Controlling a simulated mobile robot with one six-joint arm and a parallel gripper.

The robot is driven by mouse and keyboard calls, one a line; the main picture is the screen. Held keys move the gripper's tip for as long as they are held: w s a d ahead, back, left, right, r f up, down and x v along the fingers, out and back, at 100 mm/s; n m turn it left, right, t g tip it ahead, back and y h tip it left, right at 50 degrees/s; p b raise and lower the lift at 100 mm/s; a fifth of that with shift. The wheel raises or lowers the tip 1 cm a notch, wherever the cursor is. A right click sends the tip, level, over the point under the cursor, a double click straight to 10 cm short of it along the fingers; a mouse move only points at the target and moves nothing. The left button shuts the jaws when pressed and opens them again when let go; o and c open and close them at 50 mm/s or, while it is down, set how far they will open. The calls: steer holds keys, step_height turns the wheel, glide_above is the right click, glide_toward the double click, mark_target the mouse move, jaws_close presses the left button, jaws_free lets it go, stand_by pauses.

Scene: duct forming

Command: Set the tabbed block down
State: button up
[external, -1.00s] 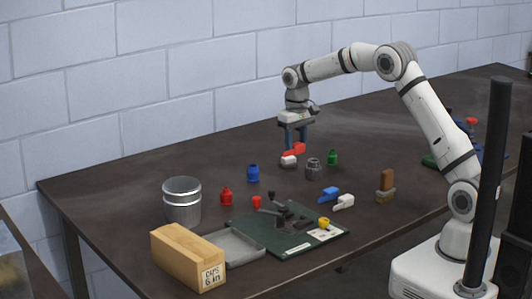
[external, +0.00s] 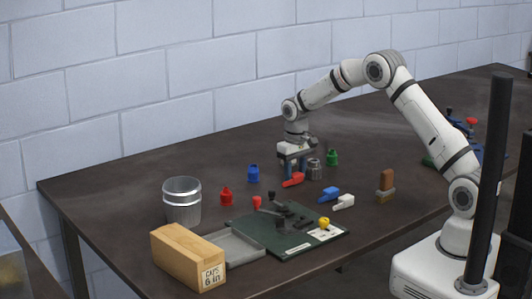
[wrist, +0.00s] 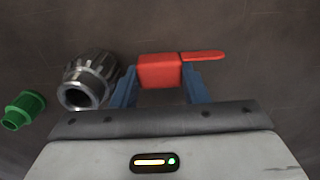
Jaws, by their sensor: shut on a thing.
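The red tabbed block (external: 293,180) is held between the blue fingers of my gripper (external: 293,168), low over the middle of the dark table. In the wrist view the block body (wrist: 160,71) sits between the fingertips of my gripper (wrist: 158,84), with its flat tab (wrist: 203,56) reaching right past the right finger. The block is at or very close to the tabletop; I cannot tell whether it touches.
A grey ribbed metal part (external: 314,169) stands close beside my gripper, with a green cap (external: 332,157) beyond it. Blue (external: 329,195) and white (external: 344,202) tabbed blocks lie to the right. A green board (external: 290,240) with a dark fixture is in front.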

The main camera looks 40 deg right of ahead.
mark_target(295, 174)
steer(key=shift+f, duration=0.2)
steer(key=o, duration=0.7)
step_height(295, 174, up, 12)
steer(key=s+d+r, duration=0.2)
steer(key=s+r, duration=0.4)
steer(key=s, duration=0.1)
steer(key=s+d+t, duration=0.1)
steer(key=s+d, duration=0.1)
steer(key=s, duration=1.4)
steer(key=s+d+t, duration=0.1)
steer(key=s+d, duration=0.1)
steer(key=s, duration=1.3)
steer(key=shift+s+d+r+t+b, duration=0.2)
steer(key=shift+s+r+t+b, duration=0.1)
steer(key=shift+s+t+b, duration=0.1)
